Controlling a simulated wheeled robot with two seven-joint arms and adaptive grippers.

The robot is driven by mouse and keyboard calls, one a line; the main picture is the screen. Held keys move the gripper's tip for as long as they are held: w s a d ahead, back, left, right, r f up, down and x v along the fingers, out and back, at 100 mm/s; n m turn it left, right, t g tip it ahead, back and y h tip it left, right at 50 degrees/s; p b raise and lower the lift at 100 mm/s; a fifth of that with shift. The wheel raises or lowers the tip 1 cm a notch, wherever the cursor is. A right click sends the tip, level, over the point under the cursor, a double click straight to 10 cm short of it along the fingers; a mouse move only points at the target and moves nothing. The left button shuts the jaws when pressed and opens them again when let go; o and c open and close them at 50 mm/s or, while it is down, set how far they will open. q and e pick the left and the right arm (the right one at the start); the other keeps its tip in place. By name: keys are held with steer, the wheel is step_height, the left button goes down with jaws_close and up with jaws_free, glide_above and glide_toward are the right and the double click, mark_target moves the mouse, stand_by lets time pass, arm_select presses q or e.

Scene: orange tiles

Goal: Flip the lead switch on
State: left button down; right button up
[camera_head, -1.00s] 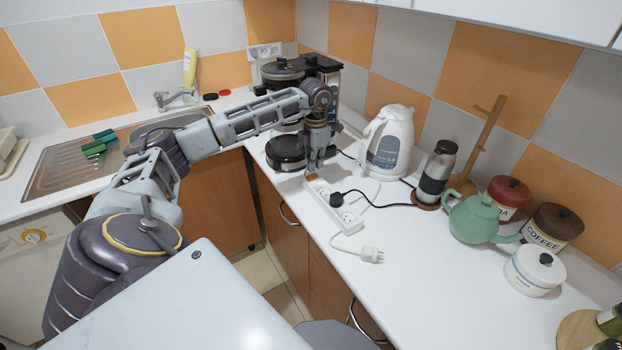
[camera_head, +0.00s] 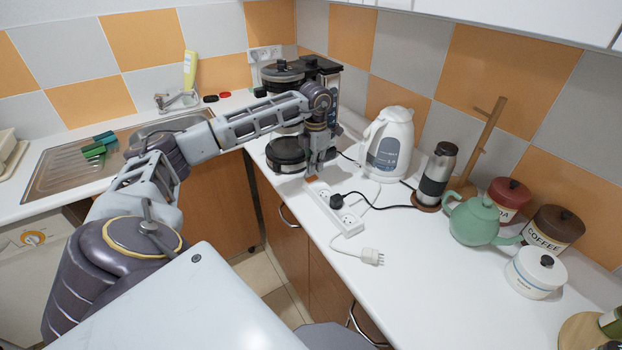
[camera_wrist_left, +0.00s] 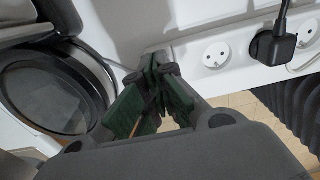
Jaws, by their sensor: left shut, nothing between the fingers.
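The lead is a white power strip (camera_head: 347,225) lying on the counter, with a black plug (camera_head: 336,201) in one of its sockets. In the left wrist view the strip (camera_wrist_left: 240,58) runs across the top, with an empty round socket beside the black plug (camera_wrist_left: 272,47). My left gripper (camera_head: 313,170) is shut and empty at the strip's far end. In the left wrist view its green-padded fingertips (camera_wrist_left: 157,68) meet close to that end. They cover the area where the switch may be, so I cannot see its state or tell contact. My right gripper is not in view.
A coffee maker (camera_head: 287,150) stands close beside my left gripper. A white kettle (camera_head: 390,145), a steel flask (camera_head: 437,172) and a green teapot (camera_head: 474,219) stand to the right. A loose white plug (camera_head: 371,256) lies near the front edge.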

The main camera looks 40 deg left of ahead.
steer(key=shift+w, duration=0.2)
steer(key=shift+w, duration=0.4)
arm_select(q)
steer(key=shift+f, duration=0.3)
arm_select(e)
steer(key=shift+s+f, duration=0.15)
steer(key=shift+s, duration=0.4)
arm_select(q)
steer(key=shift+f+b, duration=0.45)
steer(key=shift+f, duration=0.15)
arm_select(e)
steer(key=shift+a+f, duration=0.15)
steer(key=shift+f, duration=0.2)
